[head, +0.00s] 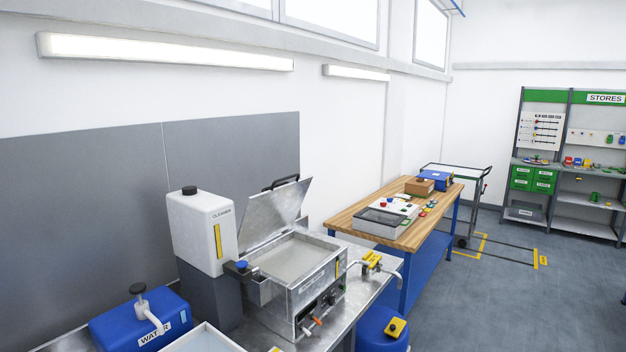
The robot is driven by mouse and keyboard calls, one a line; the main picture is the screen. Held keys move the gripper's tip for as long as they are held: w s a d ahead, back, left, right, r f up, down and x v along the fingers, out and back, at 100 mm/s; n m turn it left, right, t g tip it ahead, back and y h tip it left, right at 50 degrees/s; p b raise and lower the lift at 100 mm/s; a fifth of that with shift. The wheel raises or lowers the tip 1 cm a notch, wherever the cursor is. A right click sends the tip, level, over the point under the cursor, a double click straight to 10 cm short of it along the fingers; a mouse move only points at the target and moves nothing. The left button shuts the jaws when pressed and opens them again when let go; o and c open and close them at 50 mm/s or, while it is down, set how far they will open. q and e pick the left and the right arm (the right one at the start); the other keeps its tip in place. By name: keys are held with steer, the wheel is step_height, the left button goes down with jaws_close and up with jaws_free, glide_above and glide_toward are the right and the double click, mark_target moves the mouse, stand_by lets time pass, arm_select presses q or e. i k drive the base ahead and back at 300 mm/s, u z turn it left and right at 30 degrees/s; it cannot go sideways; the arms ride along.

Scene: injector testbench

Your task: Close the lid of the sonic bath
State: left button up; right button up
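The sonic bath (303,285) is a metal tank on a steel bench at the lower middle of the head view. Its lid (262,222) stands open, tilted up and back behind the tank. A black handle (281,182) is at the lid's top edge. The basin (296,255) looks grey and flat inside, and I see nothing sticking out of it. The front panel carries dark knobs and an orange-tipped valve (315,322). Neither of my grippers is in view.
A white cleaner container (199,229) stands close to the left of the bath. A blue water container (140,320) is at lower left. A yellow-handled tap (372,260) is at right. A wooden workbench (432,216) and open floor lie beyond.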

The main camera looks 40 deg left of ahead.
mark_target(270, 213)
steer(key=u, duration=0.7)
steer(key=i, duration=1.65)
steer(key=u, duration=0.9)
